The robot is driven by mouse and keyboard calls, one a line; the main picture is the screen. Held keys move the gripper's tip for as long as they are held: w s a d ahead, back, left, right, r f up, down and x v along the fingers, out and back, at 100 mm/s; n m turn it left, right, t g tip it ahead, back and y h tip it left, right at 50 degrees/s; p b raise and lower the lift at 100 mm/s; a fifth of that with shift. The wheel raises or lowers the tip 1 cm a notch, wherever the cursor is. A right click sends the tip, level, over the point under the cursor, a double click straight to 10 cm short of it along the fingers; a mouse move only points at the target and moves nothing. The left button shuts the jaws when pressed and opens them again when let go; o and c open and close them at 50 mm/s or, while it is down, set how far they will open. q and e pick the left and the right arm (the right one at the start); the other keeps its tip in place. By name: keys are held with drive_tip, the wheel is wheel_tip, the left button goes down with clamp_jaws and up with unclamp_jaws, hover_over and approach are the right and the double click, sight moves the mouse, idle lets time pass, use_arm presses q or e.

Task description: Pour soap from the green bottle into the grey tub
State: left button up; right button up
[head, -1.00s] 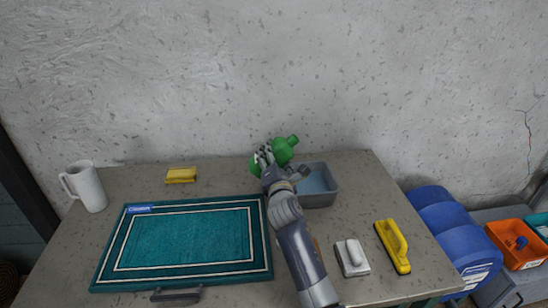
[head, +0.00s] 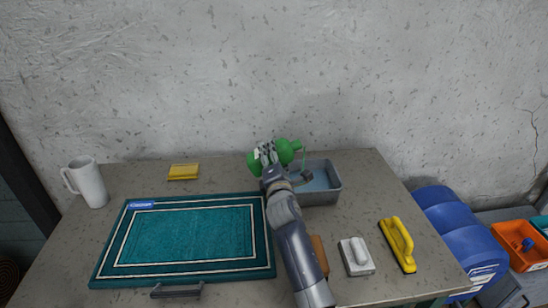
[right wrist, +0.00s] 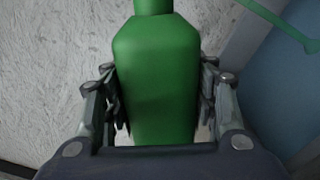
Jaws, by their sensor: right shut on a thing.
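The green bottle (head: 284,152) is held tipped, with its neck to the right, above the left back part of the grey tub (head: 335,194). A thin green stream runs from its mouth down toward the tub, which holds blue-looking contents. My right gripper (head: 267,155) is shut on the bottle's body. In the right wrist view the bottle (right wrist: 156,80) sits between the fingers of the gripper (right wrist: 160,98), and the green stream shows at the upper right. My right forearm hides part of the tub's left side.
A white mug (head: 90,185) and yellow sponge (head: 183,172) stand behind. A white brush (head: 356,256) and yellow brush (head: 398,245) lie at right front.

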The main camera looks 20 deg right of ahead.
drive_tip(key=shift+r, duration=0.15)
drive_tip(key=shift+m, duration=0.3)
drive_tip(key=shift+a+f+b, duration=0.1)
drive_tip(key=shift+f+b, duration=0.2)
drive_tip(key=shift+b, duration=0.05)
drive_tip(key=shift+m, duration=0.3)
drive_tip(key=shift+r, duration=0.15)
